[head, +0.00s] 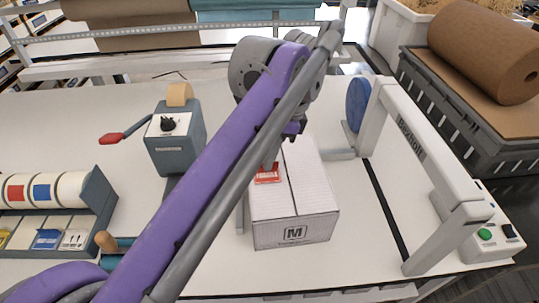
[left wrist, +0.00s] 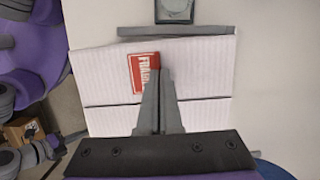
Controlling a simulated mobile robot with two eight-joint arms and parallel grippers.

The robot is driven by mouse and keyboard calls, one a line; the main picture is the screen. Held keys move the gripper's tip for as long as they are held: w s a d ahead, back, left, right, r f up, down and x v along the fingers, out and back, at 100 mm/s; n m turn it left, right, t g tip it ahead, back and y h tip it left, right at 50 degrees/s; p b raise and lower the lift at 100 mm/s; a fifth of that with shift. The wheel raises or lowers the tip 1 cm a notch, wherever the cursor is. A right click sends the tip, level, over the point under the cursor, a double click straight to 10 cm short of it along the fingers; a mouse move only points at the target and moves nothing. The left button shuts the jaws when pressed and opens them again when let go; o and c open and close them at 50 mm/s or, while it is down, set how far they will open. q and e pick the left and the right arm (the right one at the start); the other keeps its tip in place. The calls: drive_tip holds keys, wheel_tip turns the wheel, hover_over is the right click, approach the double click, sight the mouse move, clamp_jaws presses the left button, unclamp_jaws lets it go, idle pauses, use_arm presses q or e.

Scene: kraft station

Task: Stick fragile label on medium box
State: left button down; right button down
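The medium box (head: 312,213) is a closed white carton with an M mark on its front, sitting on the table. Its ribbed top with a dark centre seam also fills the middle of the left wrist view (left wrist: 205,65). The red fragile label (head: 267,178) is over the box top, to one side of the seam. In the left wrist view the label (left wrist: 141,72) looks flat, with one edge at my fingertips. My left gripper (left wrist: 159,78) is shut on that edge, partly covering it. Whether the label touches the box is unclear. My right gripper is not seen.
A label rack (head: 98,200) stands at the left and a grey dispenser with a red handle (head: 175,145) behind it. A grey arch-shaped machine (head: 425,150) stands right of the box.

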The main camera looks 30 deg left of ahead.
use_arm(q)
drive_tip(key=c, duration=1.5)
unclamp_jaws()
drive_tip(key=shift+c, duration=0.2)
drive_tip(key=o, duration=0.5)
drive_tip(key=shift+s+a+p+v, duration=0.1)
drive_tip(key=shift+a+p+v, duration=0.05)
drive_tip(key=shift+p+v, duration=0.55)
drive_tip(key=shift+s+a+p+v, duration=0.1)
drive_tip(key=shift+a+p+v, duration=0.05)
drive_tip(key=shift+p+v, duration=0.55)
drive_tip(key=shift+s+a+p+v, duration=0.15)
drive_tip(key=shift+p+v, duration=0.35)
drive_tip(key=shift+v, duration=0.35)
